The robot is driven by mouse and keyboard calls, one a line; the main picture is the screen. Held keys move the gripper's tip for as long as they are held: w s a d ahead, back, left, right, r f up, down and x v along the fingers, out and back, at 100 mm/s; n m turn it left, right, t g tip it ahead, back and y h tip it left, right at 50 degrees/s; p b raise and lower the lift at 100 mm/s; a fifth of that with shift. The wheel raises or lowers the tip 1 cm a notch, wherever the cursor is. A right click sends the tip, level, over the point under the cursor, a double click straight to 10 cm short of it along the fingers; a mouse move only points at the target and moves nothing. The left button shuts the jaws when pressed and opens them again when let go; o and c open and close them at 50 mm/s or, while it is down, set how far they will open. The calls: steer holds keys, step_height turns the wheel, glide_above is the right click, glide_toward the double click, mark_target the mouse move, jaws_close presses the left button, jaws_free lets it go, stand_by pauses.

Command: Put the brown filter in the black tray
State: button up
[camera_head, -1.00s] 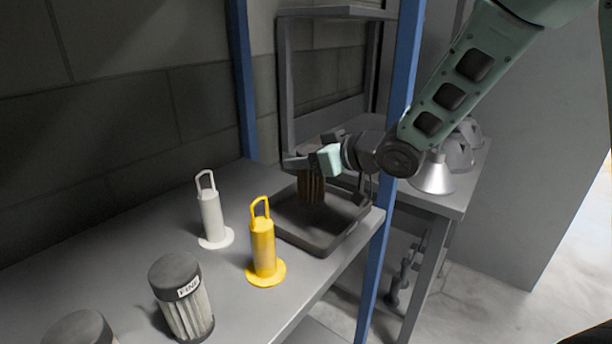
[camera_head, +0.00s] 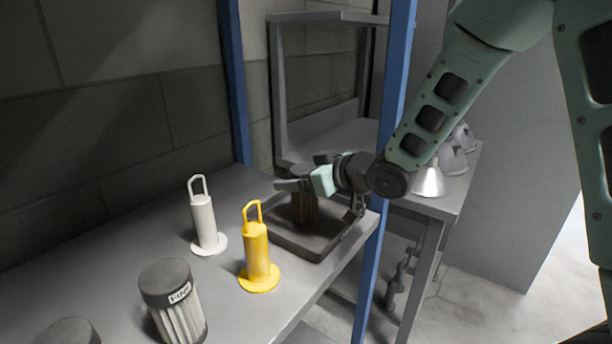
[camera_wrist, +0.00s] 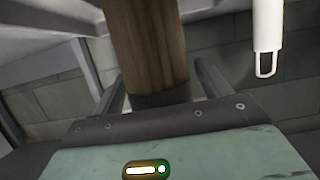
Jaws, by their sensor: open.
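The brown filter (camera_head: 304,209) is a pleated cylinder with a dark cap. It stands about upright inside the black tray (camera_head: 310,246) and appears to rest on its floor, though the head view does not show its base clearly. My gripper (camera_head: 296,180) is at the filter's cap, its fingers open on either side of it. In the wrist view, the brown filter (camera_wrist: 146,45) runs up from between the two spread fingers (camera_wrist: 160,88), with gaps on both sides.
A yellow handled cylinder (camera_head: 257,255) stands just left of the tray, and a white one (camera_head: 204,222) behind it. A dark-capped pleated filter (camera_head: 174,300) stands nearer. A blue post (camera_head: 393,100) rises close to my arm. Metal hoods (camera_head: 430,181) are on the right bench.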

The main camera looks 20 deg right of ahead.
steer(key=b+v, duration=0.2)
steer(key=v, duration=1)
steer(key=shift+r, duration=0.1)
